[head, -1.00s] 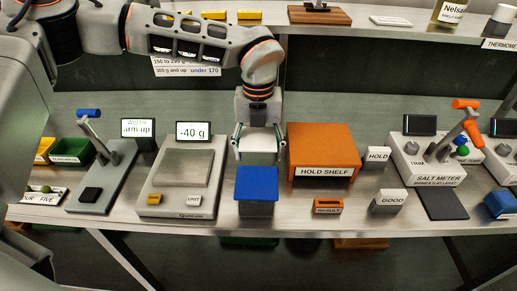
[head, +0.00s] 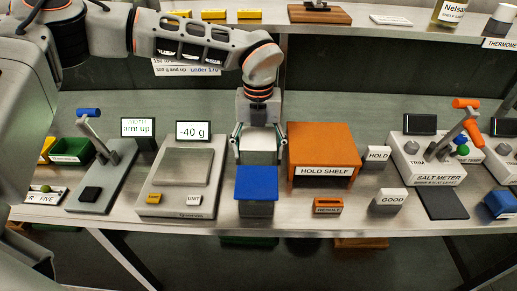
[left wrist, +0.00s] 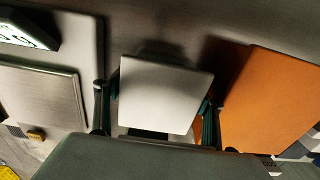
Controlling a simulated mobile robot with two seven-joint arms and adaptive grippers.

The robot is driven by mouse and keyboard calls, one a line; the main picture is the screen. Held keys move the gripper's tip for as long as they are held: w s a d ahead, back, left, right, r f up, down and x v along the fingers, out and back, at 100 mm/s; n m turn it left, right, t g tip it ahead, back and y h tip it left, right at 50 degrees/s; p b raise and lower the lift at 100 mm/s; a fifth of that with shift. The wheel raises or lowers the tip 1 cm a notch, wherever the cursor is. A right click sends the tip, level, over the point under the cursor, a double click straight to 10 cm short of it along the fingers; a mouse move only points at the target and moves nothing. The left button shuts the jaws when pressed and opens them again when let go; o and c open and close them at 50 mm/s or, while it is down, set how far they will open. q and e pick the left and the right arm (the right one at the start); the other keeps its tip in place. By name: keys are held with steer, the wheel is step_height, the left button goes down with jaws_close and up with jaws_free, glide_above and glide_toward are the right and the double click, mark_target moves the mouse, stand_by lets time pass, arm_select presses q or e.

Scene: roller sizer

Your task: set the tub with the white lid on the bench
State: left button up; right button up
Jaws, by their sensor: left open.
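The tub with the white lid (head: 258,143) stands between the scale and the orange hold shelf, behind a tub with a blue lid (head: 257,184). In the left wrist view its white lid (left wrist: 165,95) fills the space between my fingers. My left gripper (head: 258,150) points down over it and is open, with one finger (left wrist: 102,106) at the left side of the lid and the other at the right. A small gap seems to show at the left finger; contact at the right cannot be told. The tub's lower part is mostly hidden. My right gripper is not in view.
The scale (head: 180,200), reading -40 g, is to the left. The hold shelf (head: 320,143) is close on the right. A small orange result holder (head: 328,206), a GOOD sign (head: 389,200) and the salt meter (head: 432,170) stand further right. Bare bench lies along the front edge.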

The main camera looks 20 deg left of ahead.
mark_target(258, 137)
arm_select(q)
step_height(258, 137, up, 8)
steer(key=shift+f, duration=0.15)
steer(key=shift+s, duration=0.1)
stand_by(0.5)
